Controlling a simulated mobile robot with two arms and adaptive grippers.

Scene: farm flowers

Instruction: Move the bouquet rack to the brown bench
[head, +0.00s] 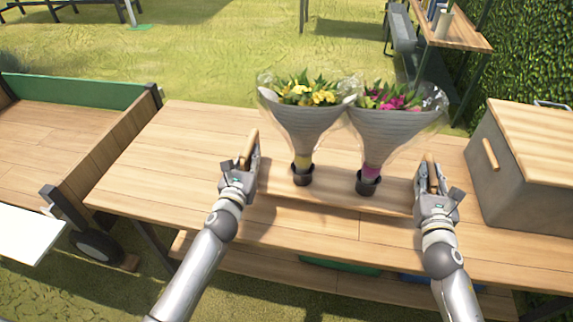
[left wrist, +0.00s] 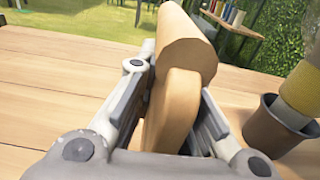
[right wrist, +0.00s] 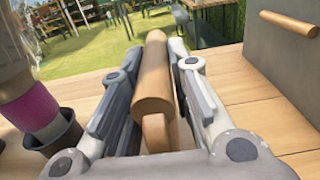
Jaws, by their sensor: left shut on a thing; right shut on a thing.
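The bouquet rack (head: 334,192) is a long wooden board with two dark cups and a wooden handle at each end. A yellow bouquet (head: 312,120) and a pink bouquet (head: 388,125), both in grey wrapping, stand upright in its cups. The rack is over a long wooden bench (head: 165,160); whether it touches the top is unclear. My left gripper (head: 249,158) is shut on the left handle, which shows in the left wrist view (left wrist: 183,65). My right gripper (head: 430,178) is shut on the right handle, which shows in the right wrist view (right wrist: 154,80).
A grey box (head: 500,185) with a wooden lid and handle stands on the bench just right of my right gripper. A wooden cart (head: 65,140) with a green side stands at the left. The left part of the bench top is clear. A shelf table (head: 455,32) stands behind.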

